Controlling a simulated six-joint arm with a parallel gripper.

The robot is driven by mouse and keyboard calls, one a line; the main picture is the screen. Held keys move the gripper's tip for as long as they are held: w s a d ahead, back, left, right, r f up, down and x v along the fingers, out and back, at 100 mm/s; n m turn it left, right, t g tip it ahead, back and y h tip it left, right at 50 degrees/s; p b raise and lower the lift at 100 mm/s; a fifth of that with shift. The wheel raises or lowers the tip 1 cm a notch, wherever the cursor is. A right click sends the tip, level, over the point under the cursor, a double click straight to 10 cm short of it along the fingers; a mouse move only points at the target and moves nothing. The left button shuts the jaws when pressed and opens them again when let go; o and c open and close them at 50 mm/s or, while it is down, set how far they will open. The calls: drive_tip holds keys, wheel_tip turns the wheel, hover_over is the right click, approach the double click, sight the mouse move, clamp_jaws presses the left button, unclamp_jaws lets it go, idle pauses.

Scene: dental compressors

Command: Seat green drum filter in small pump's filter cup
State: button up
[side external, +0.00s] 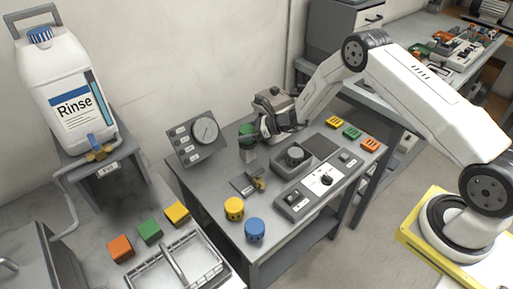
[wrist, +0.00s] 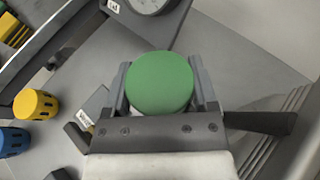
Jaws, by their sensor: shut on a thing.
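The green drum filter (wrist: 159,83) is clamped between the two fingers of my gripper (wrist: 161,90), its flat round top facing the wrist camera. In the side external view the green drum (side external: 246,129) shows at the left end of my gripper (side external: 250,137), above the grey bench. A small grey block shows just under the drum; I cannot tell whether it is a finger or a cup, or whether they touch. A grey pump-like unit (side external: 292,158) with a dark round top stands right of the gripper. I cannot make out the filter cup for certain.
A yellow drum (side external: 234,208) and a blue drum (side external: 255,230) stand at the bench's front left. A gauge panel (side external: 196,140) stands behind left, a brass valve (side external: 258,183) in front. A switch box (side external: 320,182) and several coloured slotted blocks (side external: 352,132) lie right.

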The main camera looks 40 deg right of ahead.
drive_tip(key=shift+f, duration=0.25)
drive_tip(key=o, duration=1)
drive_tip(key=shift+s+d, duration=0.1)
drive_tip(key=shift+d, duration=0.05)
drive_tip(key=shift+v, duration=5.35)
